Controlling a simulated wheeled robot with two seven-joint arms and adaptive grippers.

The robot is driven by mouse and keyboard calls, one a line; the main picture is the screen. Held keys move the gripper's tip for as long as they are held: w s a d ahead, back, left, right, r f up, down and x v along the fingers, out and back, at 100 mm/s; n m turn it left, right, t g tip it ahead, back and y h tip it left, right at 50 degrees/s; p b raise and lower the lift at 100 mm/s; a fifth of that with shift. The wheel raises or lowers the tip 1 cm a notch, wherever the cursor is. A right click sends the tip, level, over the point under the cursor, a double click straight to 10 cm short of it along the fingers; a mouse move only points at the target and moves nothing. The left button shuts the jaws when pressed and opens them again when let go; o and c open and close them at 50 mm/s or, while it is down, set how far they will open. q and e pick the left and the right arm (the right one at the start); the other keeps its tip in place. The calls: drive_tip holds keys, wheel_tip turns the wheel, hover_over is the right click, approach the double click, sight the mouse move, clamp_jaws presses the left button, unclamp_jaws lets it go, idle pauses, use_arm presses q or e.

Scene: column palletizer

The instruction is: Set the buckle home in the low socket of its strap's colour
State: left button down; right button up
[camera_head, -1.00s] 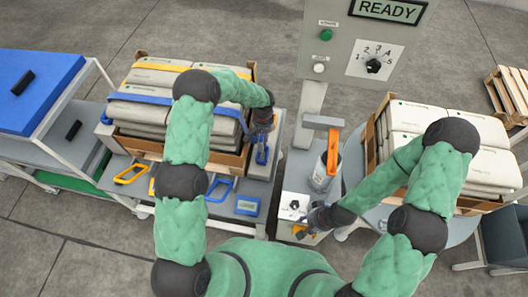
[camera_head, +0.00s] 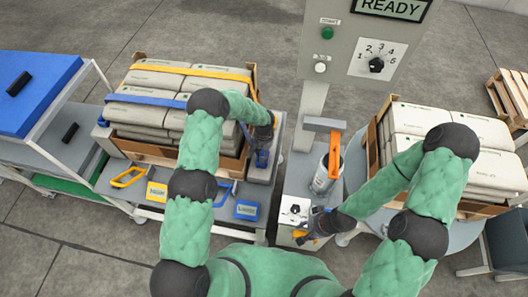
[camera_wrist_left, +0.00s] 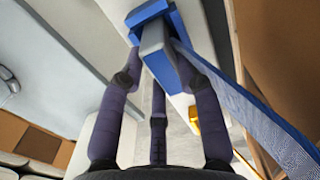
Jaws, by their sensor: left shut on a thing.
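My left gripper (camera_head: 263,137) is at the right side of the left load, shut on the blue buckle (camera_head: 262,158). In the left wrist view the grey and blue buckle (camera_wrist_left: 156,42) sits between the fingers, and the blue strap (camera_wrist_left: 245,100) runs from it to the lower right. The strap also crosses the load (camera_head: 148,100) in the head view, partly behind my arm. A yellow strap (camera_head: 205,71) lies across the load's far part. I cannot tell whether the buckle touches a socket. My right gripper (camera_head: 305,236) is beside the small knob panel; its fingers are unclear.
A control post (camera_head: 345,40) reads READY. A second load (camera_head: 480,150) stands at the right.

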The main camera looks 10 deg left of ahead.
use_arm(q)
drive_tip(key=shift+r, duration=0.1)
drive_tip(key=shift+f, duration=0.25)
drive_tip(key=c, duration=0.9)
unclamp_jaws()
drive_tip(key=shift+r, duration=0.1)
drive_tip(key=shift+o, duration=0.2)
drive_tip(key=shift+r, duration=0.15)
drive_tip(key=shift+w+r, duration=0.1)
drive_tip(key=shift+r, duration=0.25)
wheel_tip(320, 180, up, 10)
drive_tip(key=p, duration=0.3)
drive_tip(key=s+d+f+n+h, duration=0.1)
drive_tip(key=s+f+h, duration=0.1)
drive_tip(key=s, duration=1.3)
drive_tip(key=s+d+f+n+h, duration=0.1)
drive_tip(key=s+f+h, duration=0.1)
drive_tip(key=s, duration=1.4)
drive_tip(key=shift+s+f, duration=0.15)
drive_tip(key=shift+f, duration=0.7)
